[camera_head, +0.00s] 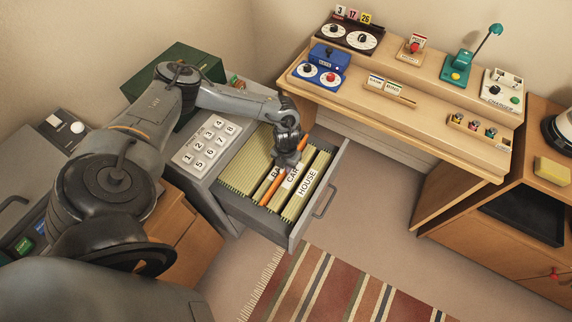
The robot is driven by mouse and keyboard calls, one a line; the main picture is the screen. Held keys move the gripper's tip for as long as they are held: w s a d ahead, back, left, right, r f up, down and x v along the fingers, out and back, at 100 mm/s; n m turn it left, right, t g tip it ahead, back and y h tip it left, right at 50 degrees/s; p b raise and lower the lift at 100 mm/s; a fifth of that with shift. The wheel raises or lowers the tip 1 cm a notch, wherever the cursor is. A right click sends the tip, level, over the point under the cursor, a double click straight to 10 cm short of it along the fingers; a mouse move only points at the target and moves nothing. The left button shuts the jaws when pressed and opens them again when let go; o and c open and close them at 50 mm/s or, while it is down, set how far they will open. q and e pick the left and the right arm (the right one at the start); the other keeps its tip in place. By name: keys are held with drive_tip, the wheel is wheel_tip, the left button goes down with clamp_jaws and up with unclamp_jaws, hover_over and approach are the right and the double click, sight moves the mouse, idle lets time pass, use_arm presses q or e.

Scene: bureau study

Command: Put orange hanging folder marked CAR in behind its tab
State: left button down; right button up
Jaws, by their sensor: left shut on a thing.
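The orange hanging folder (270,189) shows as a narrow orange strip over the open file drawer (294,238), running parallel to the green folders. My left gripper (291,160) is shut on it near the middle and hides part of it. The white CAR tab (291,178) stands close beside the orange strip, on its right in the picture. The HOUSE tab (307,183) is farther right. A tab starting with BA (276,173) is partly hidden on the left. I cannot tell how deep the folder sits in the drawer. My right gripper is not in view.
The grey cabinet top with a numbered keypad (205,143) is left of the drawer. A desk (440,130) with devices stands to the right. A striped rug (335,290) lies on the floor in front. The drawer handle (325,198) sticks out toward the right.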

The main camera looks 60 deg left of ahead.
use_arm(q)
drive_tip(key=shift+f, duration=0.4)
drive_tip(key=c, duration=1)
unclamp_jaws()
wheel_tip(320, 180, up, 11)
drive_tip(key=shift+f+p, duration=0.1)
drive_tip(key=shift+p, duration=0.45)
drive_tip(key=shift+d, duration=0.1)
